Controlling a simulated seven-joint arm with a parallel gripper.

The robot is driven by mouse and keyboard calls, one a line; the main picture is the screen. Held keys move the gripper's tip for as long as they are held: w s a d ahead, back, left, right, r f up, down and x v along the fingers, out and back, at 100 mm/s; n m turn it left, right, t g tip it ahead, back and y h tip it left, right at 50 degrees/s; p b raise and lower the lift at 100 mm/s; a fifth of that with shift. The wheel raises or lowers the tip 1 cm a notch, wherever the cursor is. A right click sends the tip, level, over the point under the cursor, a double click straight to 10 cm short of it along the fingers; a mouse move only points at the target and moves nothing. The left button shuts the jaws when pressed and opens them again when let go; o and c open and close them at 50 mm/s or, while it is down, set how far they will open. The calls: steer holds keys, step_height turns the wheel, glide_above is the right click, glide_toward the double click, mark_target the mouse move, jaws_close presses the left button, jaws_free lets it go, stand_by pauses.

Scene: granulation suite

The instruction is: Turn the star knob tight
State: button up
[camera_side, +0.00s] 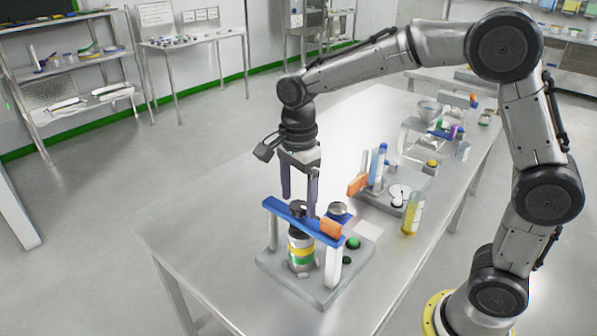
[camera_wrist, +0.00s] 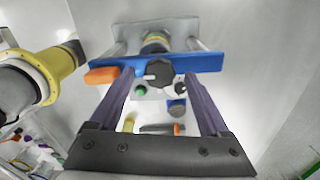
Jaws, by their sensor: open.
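The black star knob (camera_side: 297,207) sits on top of the blue crossbar (camera_side: 277,211), above a jar (camera_side: 301,248) with yellow and green bands. In the wrist view the dark knob (camera_wrist: 159,72) shows between my fingertips, with a gap on each side. My gripper (camera_side: 300,201) points straight down over the crossbar, its two fingers apart and empty. It also shows open in the wrist view (camera_wrist: 160,77). From the side, one finger partly overlaps the fixture, so I cannot tell exactly how far the tips reach down beside the knob.
The crossbar has an orange end (camera_side: 331,228) and stands on white posts (camera_side: 333,264) over a grey baseplate (camera_side: 285,284). A green button (camera_side: 353,243) is on the right. A yellow-filled bottle (camera_side: 412,216) and a second fixture stand behind. The table's left side is clear.

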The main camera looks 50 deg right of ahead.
mark_target(299, 204)
step_height(299, 204, up, 13)
stand_by(0.4)
steer(key=shift+d+r, duration=0.1)
steer(key=shift+r, duration=0.05)
steer(key=s+d+r+n+t, duration=0.1)
steer(key=s+d+r, duration=0.1)
steer(key=s, duration=0.4)
steer(key=s+d+r+n+t, duration=0.1)
steer(key=s+r+t, duration=0.1)
steer(key=s, duration=0.3)
steer(key=s+d+f+n+t, duration=0.2)
steer(key=s+f+n, duration=0.8)
steer(key=n, duration=0.8)
steer(key=shift+f+t, duration=0.3)
steer(key=shift+f, duration=0.55)
steer(key=shift+c, duration=0.6)
